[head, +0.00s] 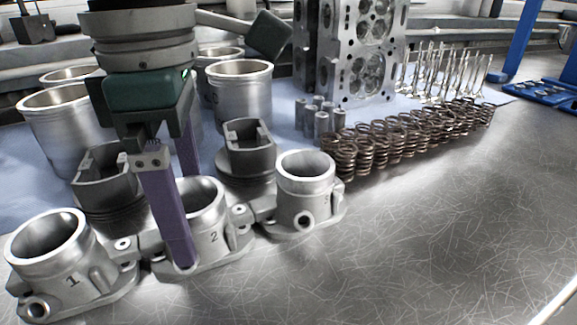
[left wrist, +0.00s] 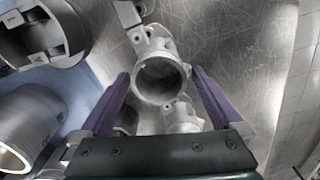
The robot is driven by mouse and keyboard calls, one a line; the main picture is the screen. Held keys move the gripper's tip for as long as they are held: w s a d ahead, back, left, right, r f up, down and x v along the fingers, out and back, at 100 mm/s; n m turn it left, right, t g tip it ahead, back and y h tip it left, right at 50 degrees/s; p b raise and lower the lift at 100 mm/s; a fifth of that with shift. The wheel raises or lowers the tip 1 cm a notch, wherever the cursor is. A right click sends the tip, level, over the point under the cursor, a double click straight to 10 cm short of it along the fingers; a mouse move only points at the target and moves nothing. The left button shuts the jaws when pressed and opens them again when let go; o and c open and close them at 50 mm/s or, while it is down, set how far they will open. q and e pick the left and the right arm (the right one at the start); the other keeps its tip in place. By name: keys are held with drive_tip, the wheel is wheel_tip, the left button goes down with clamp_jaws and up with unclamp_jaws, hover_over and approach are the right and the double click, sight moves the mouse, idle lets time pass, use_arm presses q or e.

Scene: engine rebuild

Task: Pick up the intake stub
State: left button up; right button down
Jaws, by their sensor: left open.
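Three grey metal intake stubs stand upright in a row on the metal bench. One is marked 1 (head: 70,270), one is marked 2 (head: 208,222), and a third (head: 305,190) shows no readable number. My left gripper (head: 184,220) is open, pointing down at stub 2. Its near purple finger is in front of that stub; the far finger is partly hidden behind it. In the left wrist view, the open fingers (left wrist: 160,76) lie on either side of a stub's round mouth (left wrist: 160,82), with gaps visible. My right gripper is not in view.
Dark pistons (head: 247,150) and silver cylinder liners (head: 240,92) stand close behind the stubs on a blue cloth. Coil springs (head: 400,140), valves (head: 445,70) and a cylinder head (head: 365,50) are farther back. The bench at front right is clear.

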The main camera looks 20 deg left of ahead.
use_arm(q)
drive_tip(key=shift+f, duration=1.4)
drive_tip(key=shift+w, duration=0.1)
clamp_jaws()
